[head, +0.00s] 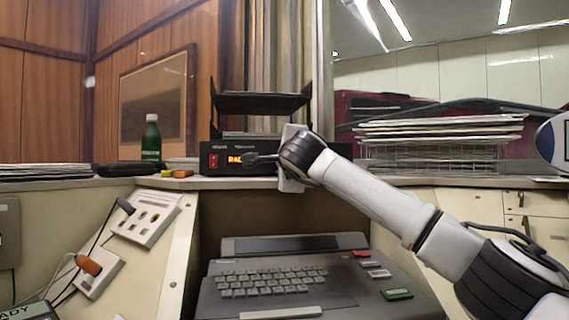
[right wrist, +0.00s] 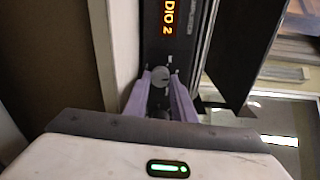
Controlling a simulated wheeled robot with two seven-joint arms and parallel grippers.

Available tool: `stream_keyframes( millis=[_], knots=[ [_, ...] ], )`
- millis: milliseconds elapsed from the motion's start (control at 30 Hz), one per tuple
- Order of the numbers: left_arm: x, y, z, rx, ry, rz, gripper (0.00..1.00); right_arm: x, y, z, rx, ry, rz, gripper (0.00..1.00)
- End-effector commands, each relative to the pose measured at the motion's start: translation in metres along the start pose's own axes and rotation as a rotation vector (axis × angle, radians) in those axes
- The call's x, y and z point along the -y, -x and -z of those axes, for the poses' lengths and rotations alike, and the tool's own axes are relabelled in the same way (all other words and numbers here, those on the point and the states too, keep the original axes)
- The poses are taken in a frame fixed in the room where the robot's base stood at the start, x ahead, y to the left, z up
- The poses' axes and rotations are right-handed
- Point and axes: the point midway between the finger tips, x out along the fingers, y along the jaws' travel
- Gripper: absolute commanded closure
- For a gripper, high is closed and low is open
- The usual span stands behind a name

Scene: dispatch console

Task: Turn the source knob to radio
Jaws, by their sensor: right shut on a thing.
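The black radio unit (head: 206,150) stands on the ledge at the centre of the head view. Its orange display (head: 236,160) is partly covered by my right gripper (head: 256,160). In the right wrist view the display (right wrist: 168,17) shows "DIO 2", with the start of the text cut off. A round grey knob (right wrist: 160,76) sits between the purple fingertips of my right gripper (right wrist: 160,84), which is shut on it. The knob's lettering is too small to read. My left gripper is in neither view.
A red switch (head: 214,161) is at the unit's left end. Black trays (head: 262,102) stand above it. A green bottle (head: 151,138) stands to its left, and a wire basket of papers (head: 440,150) to its right. A keyboard terminal (head: 290,282) sits below.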

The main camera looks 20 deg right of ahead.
Motion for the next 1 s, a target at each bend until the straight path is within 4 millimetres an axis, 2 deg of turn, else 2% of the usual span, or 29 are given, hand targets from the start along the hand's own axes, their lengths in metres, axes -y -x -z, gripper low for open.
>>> stream_keyframes(
  millis=[300,800,833,867,1000],
  knots=[
    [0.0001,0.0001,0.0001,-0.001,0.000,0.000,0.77,-0.0016,-0.0003,0.0007,0.003,-0.100,-0.008,0.99],
    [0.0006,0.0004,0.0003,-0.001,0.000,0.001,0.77,-0.0017,-0.0003,0.0008,0.003,-0.115,-0.009,0.99],
    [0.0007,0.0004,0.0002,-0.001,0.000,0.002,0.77,-0.0017,-0.0003,0.0008,0.003,-0.114,-0.009,0.71],
    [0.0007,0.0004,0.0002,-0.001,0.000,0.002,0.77,-0.0017,-0.0003,0.0008,0.004,-0.114,-0.009,0.69],
    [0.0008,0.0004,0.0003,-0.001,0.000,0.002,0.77,-0.0012,-0.0003,0.0006,0.004,-0.114,-0.008,0.69]
  ],
)
